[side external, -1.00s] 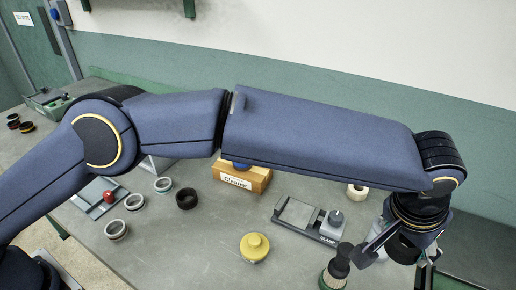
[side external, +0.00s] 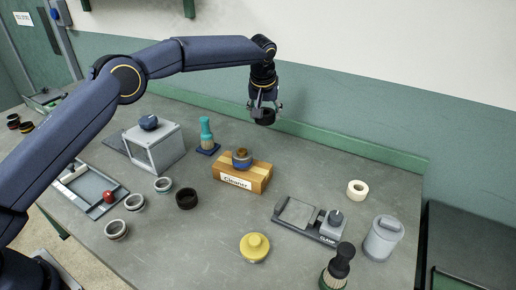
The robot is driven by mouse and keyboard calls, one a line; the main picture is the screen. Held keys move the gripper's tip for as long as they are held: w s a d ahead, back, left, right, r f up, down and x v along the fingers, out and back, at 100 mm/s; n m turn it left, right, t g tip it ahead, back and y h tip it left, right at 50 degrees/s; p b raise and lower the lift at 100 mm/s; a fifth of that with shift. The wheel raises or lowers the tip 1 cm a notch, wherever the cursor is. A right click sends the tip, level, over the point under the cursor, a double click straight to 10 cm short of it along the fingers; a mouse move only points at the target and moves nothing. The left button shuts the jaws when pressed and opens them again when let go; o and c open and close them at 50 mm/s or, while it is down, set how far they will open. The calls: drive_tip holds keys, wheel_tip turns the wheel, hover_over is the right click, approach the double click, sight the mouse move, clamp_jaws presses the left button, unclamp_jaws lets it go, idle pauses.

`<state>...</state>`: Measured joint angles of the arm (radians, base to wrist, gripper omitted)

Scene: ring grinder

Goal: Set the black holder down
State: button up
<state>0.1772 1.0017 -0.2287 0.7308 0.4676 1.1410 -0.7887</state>
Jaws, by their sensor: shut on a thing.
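My gripper (side external: 264,106) is at the back of the table, behind the wooden cleaner block. It is shut on the black holder (side external: 265,117), a short dark round piece hanging at the fingertips. The holder appears to be above the tabletop, but I cannot tell its exact height. The fingers partly cover its upper side.
A black ring (side external: 187,199), clamp (side external: 312,219), tape roll (side external: 357,190) and canister (side external: 383,239) stand nearer. The back right is clear.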

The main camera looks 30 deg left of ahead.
drive_tip(key=s+a+n+g+y, duration=0.2)
drive_tip(key=a+n, duration=0.5)
drive_tip(key=a, duration=2.7)
drive_tip(key=f, duration=1)
drive_tip(key=shift+s+d+f, duration=0.15)
drive_tip(key=shift+d+f, duration=0.1)
drive_tip(key=shift+t, duration=0.3)
drive_tip(key=shift+f, duration=2.15)
drive_tip(key=shift+f, duration=0.2)
drive_tip(key=o, duration=1.2)
